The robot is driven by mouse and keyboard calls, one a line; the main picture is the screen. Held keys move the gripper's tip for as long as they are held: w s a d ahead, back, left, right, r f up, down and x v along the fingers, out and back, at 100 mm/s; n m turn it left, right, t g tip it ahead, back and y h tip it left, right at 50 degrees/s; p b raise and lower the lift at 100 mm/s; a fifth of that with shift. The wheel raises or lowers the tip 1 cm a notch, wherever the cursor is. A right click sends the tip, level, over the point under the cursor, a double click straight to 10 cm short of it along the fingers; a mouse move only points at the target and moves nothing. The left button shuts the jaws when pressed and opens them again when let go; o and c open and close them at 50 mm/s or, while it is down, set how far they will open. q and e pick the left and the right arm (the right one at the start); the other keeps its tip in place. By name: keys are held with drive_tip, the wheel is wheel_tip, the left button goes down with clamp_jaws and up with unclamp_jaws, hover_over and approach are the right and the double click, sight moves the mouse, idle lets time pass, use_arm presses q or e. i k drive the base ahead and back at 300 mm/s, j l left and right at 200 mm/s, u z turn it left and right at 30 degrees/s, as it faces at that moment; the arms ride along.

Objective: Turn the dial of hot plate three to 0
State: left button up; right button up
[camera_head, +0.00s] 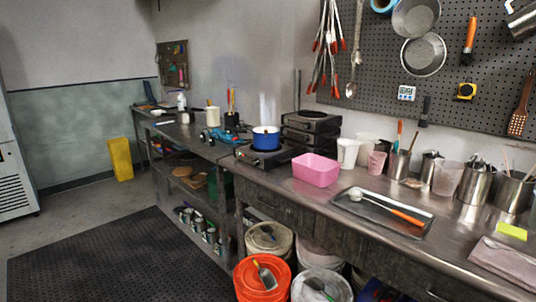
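A black hot plate (280,157) sits on the metal bench near the middle of the view, with a blue pot (266,138) on top. Its dial is too small to make out and no number can be read on it. Behind it, against the wall, stand more black hot plates (312,126), seemingly stacked. I cannot tell which one is hot plate three, nor any dial's setting. Neither of my grippers shows in this view.
A pink tub (315,169) and a white cup (347,153) stand right of the hot plate. A metal tray (411,228) holds a ladle. Buckets, including an orange one (262,286), stand under the bench. A black floor mat (120,265) lies clear at left.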

sight(256, 162)
drive_tip(key=i+z, duration=0.15)
drive_tip(key=i, duration=0.3)
drive_tip(key=i+j+z, duration=0.15)
drive_tip(key=i, duration=0.3)
drive_tip(key=i+j+z, duration=0.15)
drive_tip(key=i, duration=0.3)
